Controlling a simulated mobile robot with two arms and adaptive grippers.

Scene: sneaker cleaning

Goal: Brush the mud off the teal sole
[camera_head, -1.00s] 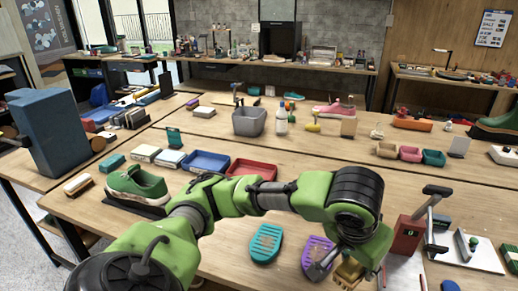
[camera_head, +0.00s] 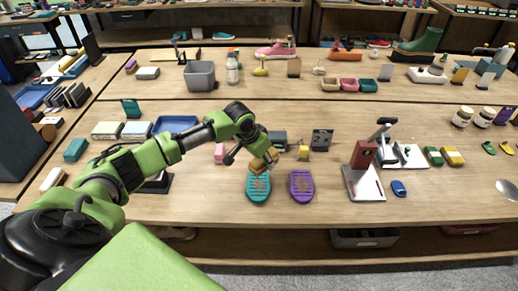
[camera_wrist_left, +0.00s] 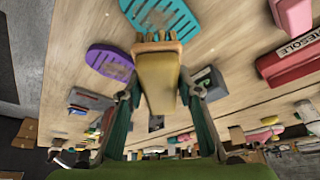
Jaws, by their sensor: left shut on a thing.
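The teal sole (camera_head: 258,190) lies flat on the near table, ridged side up. In the left wrist view the teal sole (camera_wrist_left: 188,32) shows a brownish mud patch near its middle. My left gripper (camera_head: 256,156) is shut on a tan brush (camera_head: 262,164), over the upper end of the teal sole. In the left wrist view the brush (camera_wrist_left: 158,82) sits between the fingers, its bristles toward the teal sole's edge. I cannot tell whether the bristles touch. My right gripper is not in view.
A purple sole (camera_head: 301,188) with a brownish patch lies just right of the teal one. A red block stand on a pale base (camera_head: 364,186) and a blue brush (camera_head: 399,188) are further right. The table's front edge is close below the soles.

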